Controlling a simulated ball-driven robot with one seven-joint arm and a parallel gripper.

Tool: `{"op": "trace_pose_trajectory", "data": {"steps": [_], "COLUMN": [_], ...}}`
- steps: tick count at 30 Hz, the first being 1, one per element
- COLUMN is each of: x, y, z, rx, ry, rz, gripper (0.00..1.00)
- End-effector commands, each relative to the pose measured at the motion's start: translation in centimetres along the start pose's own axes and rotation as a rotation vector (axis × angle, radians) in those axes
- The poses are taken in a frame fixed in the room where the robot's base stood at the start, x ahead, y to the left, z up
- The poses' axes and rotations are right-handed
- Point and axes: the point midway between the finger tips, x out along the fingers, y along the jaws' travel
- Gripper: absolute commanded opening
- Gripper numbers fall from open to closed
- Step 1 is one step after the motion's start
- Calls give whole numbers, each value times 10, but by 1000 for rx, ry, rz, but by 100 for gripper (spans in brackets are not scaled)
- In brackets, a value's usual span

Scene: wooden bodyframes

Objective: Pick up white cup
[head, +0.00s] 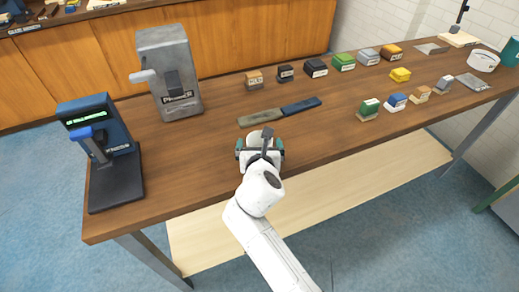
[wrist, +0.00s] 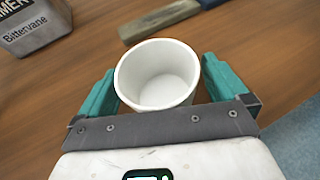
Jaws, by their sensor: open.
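The white cup (wrist: 158,78) stands upright and empty on the wooden table, seen from above in the wrist view. My gripper (wrist: 160,84) is open, with one green finger on each side of the cup.
A grey machine (head: 168,75) and a dark blue device (head: 102,150) stand to the left on the table (head: 205,140). A long flat tool (head: 280,111) lies just beyond the cup. Several small coloured blocks stand to the right. The table's front edge is close to my gripper.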

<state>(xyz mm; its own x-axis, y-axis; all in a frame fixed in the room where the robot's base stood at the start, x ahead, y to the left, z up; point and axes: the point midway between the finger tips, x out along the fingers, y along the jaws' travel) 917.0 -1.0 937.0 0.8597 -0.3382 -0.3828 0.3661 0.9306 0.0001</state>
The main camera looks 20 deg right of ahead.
Motion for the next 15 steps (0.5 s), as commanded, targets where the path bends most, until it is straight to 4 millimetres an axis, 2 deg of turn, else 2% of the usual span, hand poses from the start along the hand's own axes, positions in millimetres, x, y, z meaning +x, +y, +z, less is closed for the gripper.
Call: {"op": "trace_pose_trajectory", "data": {"steps": [2, 15], "x": [0, 0], "y": [0, 0], "z": [0, 0], "rx": [0, 0], "ry": [0, 0], "rz": [0, 0], "gripper": [96, 54]}}
